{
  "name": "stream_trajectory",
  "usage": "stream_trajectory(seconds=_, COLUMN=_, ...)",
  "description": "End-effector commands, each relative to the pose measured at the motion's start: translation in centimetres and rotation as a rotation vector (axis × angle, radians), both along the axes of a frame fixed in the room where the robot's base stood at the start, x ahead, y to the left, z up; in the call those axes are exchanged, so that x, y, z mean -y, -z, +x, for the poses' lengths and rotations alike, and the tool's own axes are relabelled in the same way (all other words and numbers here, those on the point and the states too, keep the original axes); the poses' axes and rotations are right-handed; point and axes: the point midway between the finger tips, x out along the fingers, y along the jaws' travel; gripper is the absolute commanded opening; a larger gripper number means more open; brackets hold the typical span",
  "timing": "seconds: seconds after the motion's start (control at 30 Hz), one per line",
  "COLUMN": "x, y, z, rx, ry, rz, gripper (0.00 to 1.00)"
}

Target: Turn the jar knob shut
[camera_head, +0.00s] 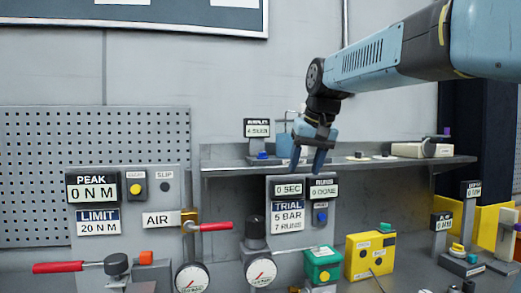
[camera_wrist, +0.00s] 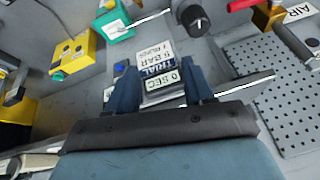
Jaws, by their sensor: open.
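No knob in view carries a readable jar label, so I cannot tell which one is the jar knob. A black cylindrical knob (camera_head: 255,227) stands above a round gauge (camera_head: 260,271) in the head view. It also shows at the top of the wrist view (camera_wrist: 192,17). Another black knob (camera_head: 116,264) is at the lower left, with a red handle beside it. My gripper (camera_head: 308,166) is open and empty, fingers pointing down, in front of the shelf and above the trial panel (camera_head: 288,214). In the wrist view its two fingers (camera_wrist: 159,80) frame that panel. It touches no knob.
A shelf (camera_head: 350,166) runs across the back. A green box (camera_head: 323,263) and a yellow box (camera_head: 371,255) stand on the bench at right of centre. A red lever (camera_head: 210,227) sticks out near the AIR sign (camera_head: 160,219). A pegboard (camera_head: 95,145) is at left.

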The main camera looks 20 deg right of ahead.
Motion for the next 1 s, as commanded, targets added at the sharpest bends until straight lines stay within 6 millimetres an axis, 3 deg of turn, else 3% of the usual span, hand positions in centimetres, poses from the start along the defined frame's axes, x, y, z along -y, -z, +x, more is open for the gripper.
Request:
stream_trajectory(seconds=0.1, x=0.5, y=-3.1, z=4.3, rx=-0.016, ry=0.032, rz=0.004, gripper=0.52)
stream_trajectory(seconds=0.33, x=0.6, y=-8.2, z=11.5, rx=-0.043, ry=0.1, rz=-0.012, gripper=0.52)
stream_trajectory(seconds=0.6, x=-2.2, y=-12.5, z=18.6, rx=-0.054, ry=0.164, rz=-0.069, gripper=0.52)
stream_trajectory(seconds=0.8, x=-4.6, y=-14.1, z=21.2, rx=-0.053, ry=0.19, rz=-0.11, gripper=0.52)
stream_trajectory(seconds=1.0, x=-5.6, y=-14.3, z=22.0, rx=-0.052, ry=0.197, rz=-0.126, gripper=0.52)
